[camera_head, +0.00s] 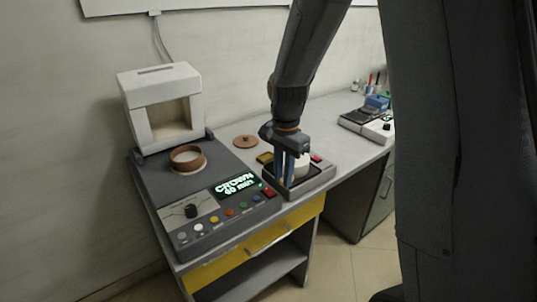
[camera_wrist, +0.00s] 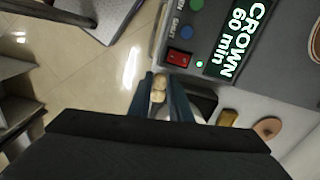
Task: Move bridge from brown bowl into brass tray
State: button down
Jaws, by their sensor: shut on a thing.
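My gripper (camera_head: 288,182) points down at the front right of the bench, over or in front of a small grey device. In the wrist view its blue-grey fingers (camera_wrist: 161,80) are shut on the bridge (camera_wrist: 158,91), a small cream piece of joined teeth. The bridge cannot be made out in the head view. The brown bowl (camera_head: 187,157) stands on the furnace's dark platform at left; its edge also shows in the wrist view (camera_wrist: 316,42). The small brass tray (camera_head: 265,158) lies on the bench just left of and behind my gripper, also in the wrist view (camera_wrist: 227,118).
A round brown lid (camera_head: 245,141) lies behind the brass tray. The white furnace head (camera_head: 160,105) and lit control panel (camera_head: 235,184) are at left. The small grey device (camera_head: 318,180) with a white rounded thing (camera_head: 302,164) is by my gripper. Another device (camera_head: 368,122) stands farther right.

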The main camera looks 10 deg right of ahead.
aim_at(266, 157)
jog(key=i, duration=0.85)
jog(key=u, duration=0.05)
